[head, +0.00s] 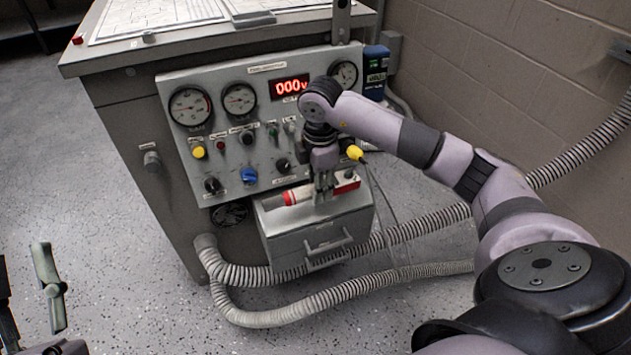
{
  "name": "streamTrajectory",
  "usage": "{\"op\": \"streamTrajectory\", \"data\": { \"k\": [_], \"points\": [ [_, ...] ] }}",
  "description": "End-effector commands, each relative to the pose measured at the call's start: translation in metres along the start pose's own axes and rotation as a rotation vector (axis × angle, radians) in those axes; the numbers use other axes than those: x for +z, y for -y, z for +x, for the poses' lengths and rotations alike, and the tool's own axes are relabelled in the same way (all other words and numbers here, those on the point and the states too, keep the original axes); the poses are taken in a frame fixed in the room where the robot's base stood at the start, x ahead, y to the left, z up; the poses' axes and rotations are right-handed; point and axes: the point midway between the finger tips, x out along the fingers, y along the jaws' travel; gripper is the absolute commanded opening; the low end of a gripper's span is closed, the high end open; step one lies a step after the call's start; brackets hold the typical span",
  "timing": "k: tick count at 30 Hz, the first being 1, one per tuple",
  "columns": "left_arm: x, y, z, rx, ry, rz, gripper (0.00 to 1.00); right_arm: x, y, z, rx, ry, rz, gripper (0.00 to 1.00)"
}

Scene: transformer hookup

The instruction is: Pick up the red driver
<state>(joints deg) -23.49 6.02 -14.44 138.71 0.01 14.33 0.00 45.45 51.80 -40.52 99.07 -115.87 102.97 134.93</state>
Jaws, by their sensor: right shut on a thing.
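The red driver (297,195) lies across the top of a small grey drawer box on the front of the test cabinet. Its red and pale end shows left of my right gripper (324,194). My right gripper points down over the box and is shut on the driver, hiding its middle. A red part with a dark round spot (347,184) shows just right of the fingers; I cannot tell whether it belongs to the driver. Part of my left gripper (40,290) shows at the lower left edge, far from the cabinet; its jaw state is unclear.
The drawer box (290,246) has a front handle. Behind my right gripper is a panel (262,128) with gauges, knobs and a red display. A yellow-tipped lead (355,153) hangs close to the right wrist. Ribbed hoses (300,312) cross the floor; the left floor is clear.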

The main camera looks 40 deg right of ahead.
Motion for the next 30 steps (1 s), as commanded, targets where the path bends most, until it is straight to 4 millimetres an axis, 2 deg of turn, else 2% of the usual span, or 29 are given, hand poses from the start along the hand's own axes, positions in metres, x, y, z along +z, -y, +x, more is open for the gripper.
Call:
{"op": "streamTrajectory", "data": {
  "k": [5,12,18,24,30],
  "points": [
    [0.033,0.004,-0.002,-0.008,0.200,0.008,0.40,0.001,0.041,-0.004,0.000,0.003,-0.003,0.00],
    [0.081,0.012,-0.021,-0.024,0.488,0.018,0.40,0.000,0.111,-0.006,-0.001,0.004,-0.003,0.00],
    [0.101,0.015,-0.036,-0.031,0.618,0.021,0.40,-0.001,0.152,-0.007,0.000,0.002,-0.001,0.00],
    [0.108,0.016,-0.043,-0.033,0.668,0.022,0.40,-0.002,0.174,-0.007,0.002,0.001,0.000,0.00],
    [0.110,0.017,-0.044,-0.034,0.679,0.023,0.40,-0.002,0.179,-0.007,0.003,-0.001,0.001,0.00]
  ]
}}
